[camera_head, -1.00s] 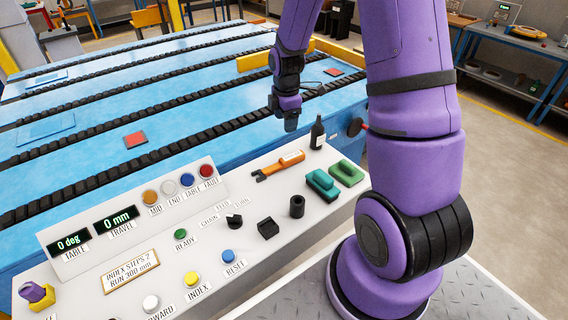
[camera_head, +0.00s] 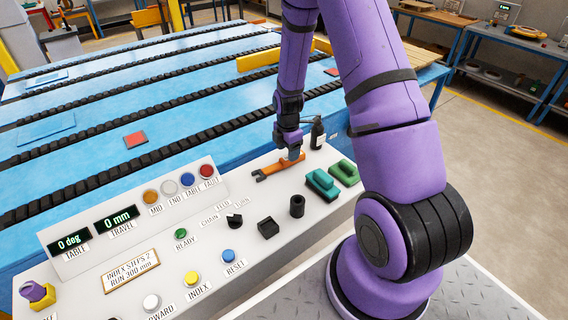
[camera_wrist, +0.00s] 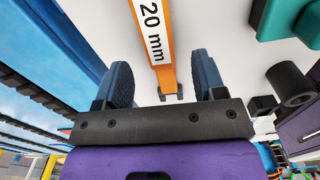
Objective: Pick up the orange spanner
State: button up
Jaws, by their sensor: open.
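The orange spanner (camera_head: 273,169) lies on the light grey console top, its open jaw end toward the left in the head view. In the wrist view the spanner (camera_wrist: 166,77) runs between my two blue fingers, with a white label reading "20 mm" on its handle. My gripper (camera_head: 291,157) is over the handle end of the spanner and hides part of it in the head view. In the wrist view my gripper (camera_wrist: 165,84) is open, with a gap on each side of the handle. I cannot tell how far above the console the fingertips are.
A dark bottle (camera_head: 318,133) stands just right of my gripper. A teal block (camera_head: 322,184) and a green block (camera_head: 345,173) lie to the right. A black cylinder (camera_head: 297,206) and a black block (camera_head: 268,228) stand nearer. The console (camera_head: 215,285) carries buttons and displays.

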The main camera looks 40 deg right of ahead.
aim_at(280, 164)
jog(key=shift+a+f, duration=0.1)
jog(key=shift+f, duration=2)
grip_shut()
